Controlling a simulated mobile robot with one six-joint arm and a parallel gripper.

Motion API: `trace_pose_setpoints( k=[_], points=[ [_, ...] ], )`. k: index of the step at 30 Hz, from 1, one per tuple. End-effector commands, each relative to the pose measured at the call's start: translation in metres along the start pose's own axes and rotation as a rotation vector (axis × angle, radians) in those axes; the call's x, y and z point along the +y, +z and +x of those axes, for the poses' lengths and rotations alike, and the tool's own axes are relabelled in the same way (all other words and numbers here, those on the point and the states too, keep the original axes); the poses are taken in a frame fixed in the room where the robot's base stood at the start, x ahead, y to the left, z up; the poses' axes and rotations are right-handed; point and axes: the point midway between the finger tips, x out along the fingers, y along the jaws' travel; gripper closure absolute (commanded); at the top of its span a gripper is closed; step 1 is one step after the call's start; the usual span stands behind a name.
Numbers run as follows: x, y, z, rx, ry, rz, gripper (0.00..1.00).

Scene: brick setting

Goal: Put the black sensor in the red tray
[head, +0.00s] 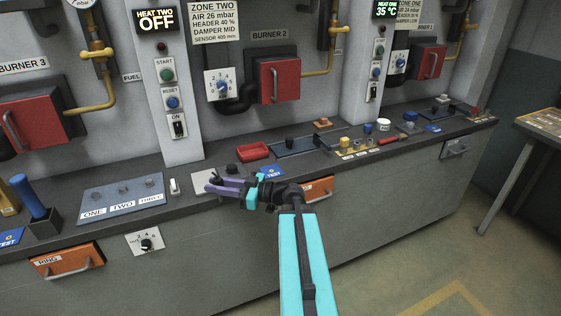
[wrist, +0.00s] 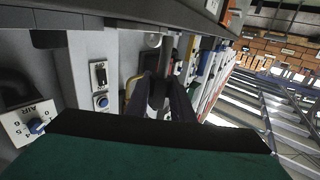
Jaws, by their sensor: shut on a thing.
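My gripper (head: 210,187), with purple fingers, reaches left over the grey plate (head: 199,180) on the bench. In the wrist view its dark fingers (wrist: 160,100) are shut on a small black thing (wrist: 157,90), which looks like the black sensor. In the head view the fingers largely hide the held thing. The red tray (head: 253,151) lies on the bench behind and to the right of my gripper, apart from it. I see nothing inside it.
A dark knob-like thing (head: 232,169) stands just behind my gripper. A blue TEST card (head: 272,172) lies in front of the tray. A white switch (head: 174,185) and a blue-grey labelled board (head: 122,194) are left.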

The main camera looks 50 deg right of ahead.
Motion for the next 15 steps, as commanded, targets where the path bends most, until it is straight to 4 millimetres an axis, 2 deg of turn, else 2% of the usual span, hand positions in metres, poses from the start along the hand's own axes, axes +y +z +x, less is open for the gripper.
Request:
trace_pose_setpoints(
  k=[1,6,15],
  points=[
    [0.011,-0.003,-0.015,0.001,0.028,-0.002,1.00],
    [0.039,-0.010,-0.060,0.000,0.108,0.000,1.00],
    [0.080,-0.024,-0.145,0.000,0.250,-0.001,1.00]
  ],
)
